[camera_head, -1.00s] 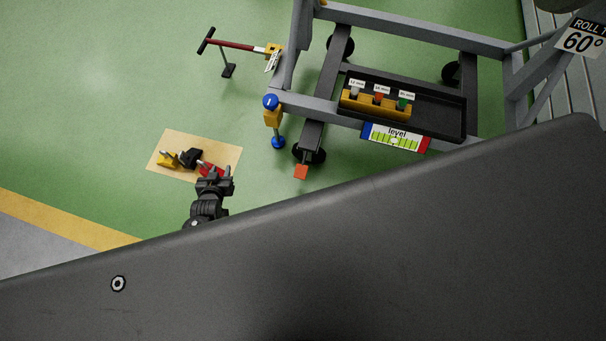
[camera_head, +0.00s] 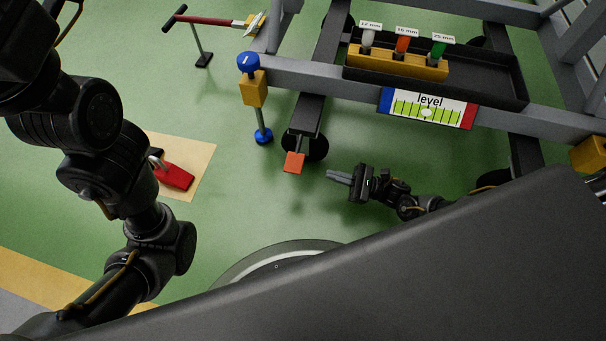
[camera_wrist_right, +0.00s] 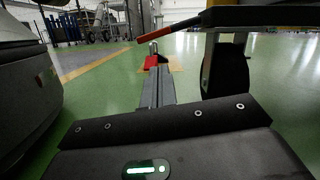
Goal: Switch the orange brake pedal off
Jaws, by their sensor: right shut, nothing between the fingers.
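The orange brake pedal (camera_head: 293,162) sticks out low at the end of a dark stand leg, beside a black caster. My right gripper (camera_head: 332,176) is shut and empty, to the right of the pedal with its fingertips pointing left towards it. A gap of floor shows between them. In the right wrist view the shut fingers (camera_wrist_right: 157,88) point ahead, and the pedal (camera_wrist_right: 187,26) appears as a thin orange-red bar above them.
A grey stand carries a black tray (camera_head: 505,92) with a yellow plug holder and a level sign (camera_head: 428,108). A blue-knobbed jack (camera_head: 249,64) stands left of the pedal. A red chock (camera_head: 175,176) lies on a tan mat (camera_head: 197,160). Green floor is clear below the pedal.

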